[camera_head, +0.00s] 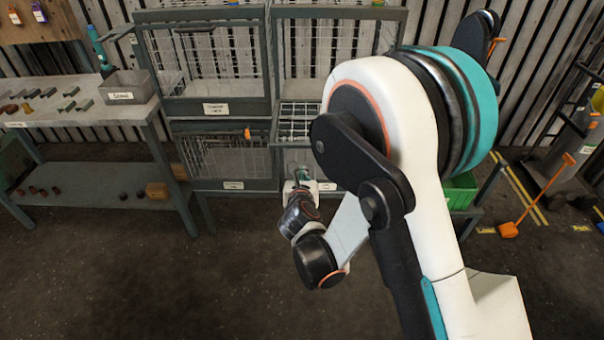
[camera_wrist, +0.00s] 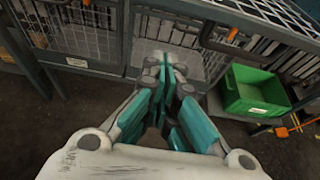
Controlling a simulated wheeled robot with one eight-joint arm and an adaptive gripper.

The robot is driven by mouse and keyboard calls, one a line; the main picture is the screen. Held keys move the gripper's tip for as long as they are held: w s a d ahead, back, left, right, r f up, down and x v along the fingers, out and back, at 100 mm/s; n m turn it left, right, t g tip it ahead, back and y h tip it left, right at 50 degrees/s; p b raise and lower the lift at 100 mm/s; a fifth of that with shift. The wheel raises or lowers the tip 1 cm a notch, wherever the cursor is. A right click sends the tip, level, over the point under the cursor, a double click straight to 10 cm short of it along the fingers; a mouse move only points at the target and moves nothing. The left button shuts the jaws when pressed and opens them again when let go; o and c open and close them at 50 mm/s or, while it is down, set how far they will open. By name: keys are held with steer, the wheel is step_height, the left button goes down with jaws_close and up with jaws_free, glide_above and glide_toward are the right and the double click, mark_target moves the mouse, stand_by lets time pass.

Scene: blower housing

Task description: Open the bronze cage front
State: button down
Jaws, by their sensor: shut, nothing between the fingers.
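A grey rack of mesh-fronted cages stands ahead; I cannot read which label marks the bronze cage. My gripper (camera_head: 302,174) is shut and empty, low before the rack. Its teal fingers (camera_wrist: 172,85) lie over mesh, left of that handle.
An upper left cage (camera_head: 208,60) has a white label. A green bin (camera_wrist: 252,92) sits low to the right. A workbench (camera_head: 80,105) with a grey bin (camera_head: 126,87) stands left. An orange scoop (camera_head: 509,229) is on the right floor. Dark floor before the rack is clear.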

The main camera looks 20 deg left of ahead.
steer(key=b+x, duration=0.2)
steer(key=x, duration=0.5)
steer(key=shift+r+b, duration=0.3)
steer(key=shift+r, duration=1.7)
step_height(320, 180, up, 10)
steer(key=w+p, duration=0.1)
steer(key=p, duration=0.3)
steer(key=shift+p, duration=0.3)
steer(key=shift+a+f, duration=0.15)
steer(key=shift+f, duration=0.05)
